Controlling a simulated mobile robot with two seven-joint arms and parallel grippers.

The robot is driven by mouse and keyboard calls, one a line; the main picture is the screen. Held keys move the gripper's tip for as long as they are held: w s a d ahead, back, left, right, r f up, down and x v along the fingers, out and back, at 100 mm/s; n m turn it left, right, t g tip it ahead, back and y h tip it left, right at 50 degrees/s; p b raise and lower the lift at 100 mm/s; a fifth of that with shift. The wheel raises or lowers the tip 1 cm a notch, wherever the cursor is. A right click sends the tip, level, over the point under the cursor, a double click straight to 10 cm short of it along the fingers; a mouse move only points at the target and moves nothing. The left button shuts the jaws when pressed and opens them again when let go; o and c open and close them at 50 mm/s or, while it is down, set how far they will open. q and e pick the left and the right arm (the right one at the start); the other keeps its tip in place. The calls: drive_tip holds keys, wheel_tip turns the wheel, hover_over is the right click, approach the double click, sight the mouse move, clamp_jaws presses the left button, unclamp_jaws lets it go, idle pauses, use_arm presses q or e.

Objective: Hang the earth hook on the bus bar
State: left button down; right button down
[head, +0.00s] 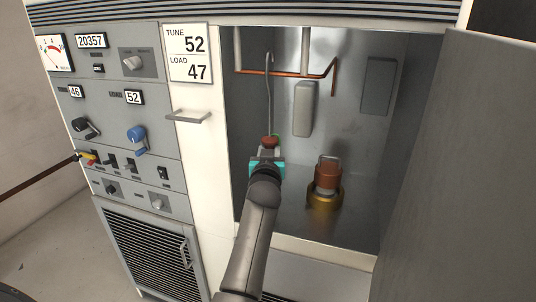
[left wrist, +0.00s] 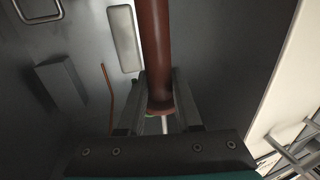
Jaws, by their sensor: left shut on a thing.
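The earth hook (head: 269,95) is a thin grey rod with a curved top and a red-brown handle. My left gripper (head: 267,158) is shut on the handle (left wrist: 156,50), which runs between the fingers (left wrist: 160,100) in the left wrist view. The rod stands nearly upright inside the open cabinet. The copper bus bar (head: 285,73) runs across the upper cabinet, with its right end bent down. The hook's curved top overlaps the bar's left part in the head view; I cannot tell whether they touch. The bar's bent end shows in the left wrist view (left wrist: 107,95). My right gripper is not in view.
A brown and gold cylindrical part (head: 326,185) stands on the cabinet floor, right of my arm. A light box (head: 304,108) and a grey box (head: 378,85) are on the back wall. The open door (head: 460,170) bounds the right; a handle (head: 188,117) juts out left.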

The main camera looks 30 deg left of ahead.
use_arm(q)
drive_tip(key=shift+f+b, duration=1.3)
drive_tip(key=shift+f, duration=0.55)
drive_tip(key=c, duration=0.8)
unclamp_jaws()
drive_tip(key=shift+o, duration=1.4)
drive_tip(key=shift+s+f, duration=0.1)
drive_tip(key=shift+f, duration=0.1)
drive_tip(key=shift+d, duration=0.1)
